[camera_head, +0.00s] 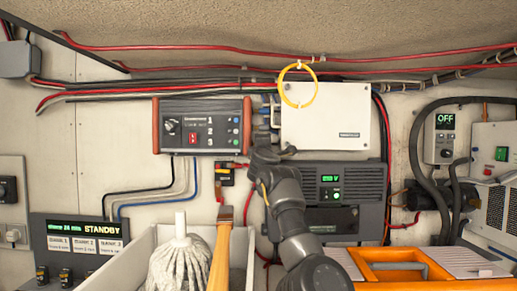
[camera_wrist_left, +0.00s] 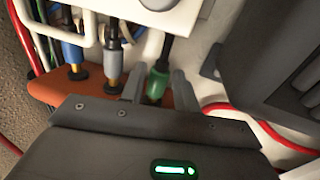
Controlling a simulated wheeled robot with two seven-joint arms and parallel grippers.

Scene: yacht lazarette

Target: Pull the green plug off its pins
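The green plug (camera_wrist_left: 157,82) is in the left wrist view, on a black cable, at the orange-red end of a panel box (camera_wrist_left: 68,84). My left gripper (camera_wrist_left: 159,86) has one finger on each side of the plug and looks open, with a narrow gap at the right finger. Whether either finger touches it is unclear. The plug's pins are hidden. In the head view my left gripper (camera_head: 262,138) is at the right end of the panel box (camera_head: 203,125), and the green plug cannot be made out. My right gripper is not in view.
A blue plug (camera_wrist_left: 73,52) and a pale plug (camera_wrist_left: 113,66) sit left of the green one. A white box (camera_head: 335,118) with a hanging yellow loop (camera_head: 298,84) is close on the right. A mop (camera_head: 180,258) and an orange toolbox (camera_head: 395,266) stand below.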

